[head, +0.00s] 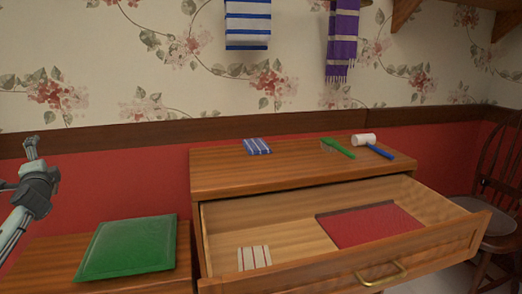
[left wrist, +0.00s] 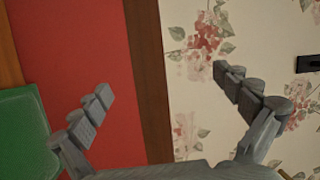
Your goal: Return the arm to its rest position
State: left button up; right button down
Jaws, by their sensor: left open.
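My left gripper (head: 31,150) is raised at the left edge of the head view, in front of the wall and above the left end of the furniture. In the left wrist view its two fingers (left wrist: 168,88) are spread wide with nothing between them. My right gripper is in neither view.
A wooden dresser (head: 225,165) has its drawer (head: 440,250) pulled open, with a red flat item (head: 370,225) and a striped cloth (head: 254,258) inside. On top lie a blue striped cloth (head: 257,146), green brush (head: 338,148) and mallet (head: 372,144). A green cushion (head: 128,247) lies left.

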pick_arm(q)
jog(key=s+a+f+n+g+h, duration=0.1)
jog(key=s+f+n+g, duration=0.35)
jog(key=f, duration=0.25)
jog(key=s+a+f+n+g+h, duration=0.1)
jog(key=s+f+n+g, duration=0.25)
jog(key=f+n, duration=0.3)
jog(key=s+d+f+m+h, duration=0.1)
jog(key=s+d+f, duration=0.2)
jog(key=d+f, duration=0.35)
jog(key=s+d+f+m+g+h, duration=0.1)
jog(key=s+d+f, duration=0.2)
jog(key=d+f, duration=0.3)
jog(key=s+d+f+m+h, duration=0.1)
jog(key=s+d+f, duration=0.25)
jog(key=f, duration=0.45)
jog(key=s+d+f+g+h, duration=0.1)
jog(key=s+d+f+h, duration=0.1)
jog(key=s+d+f, duration=0.4)
jog(key=s+d+f+g+h, duration=0.2)
jog(key=s+d+f, duration=0.4)
jog(key=s+d, duration=0.8)
jog(key=s, duration=0.5)
jog(key=shift+f, duration=0.15)
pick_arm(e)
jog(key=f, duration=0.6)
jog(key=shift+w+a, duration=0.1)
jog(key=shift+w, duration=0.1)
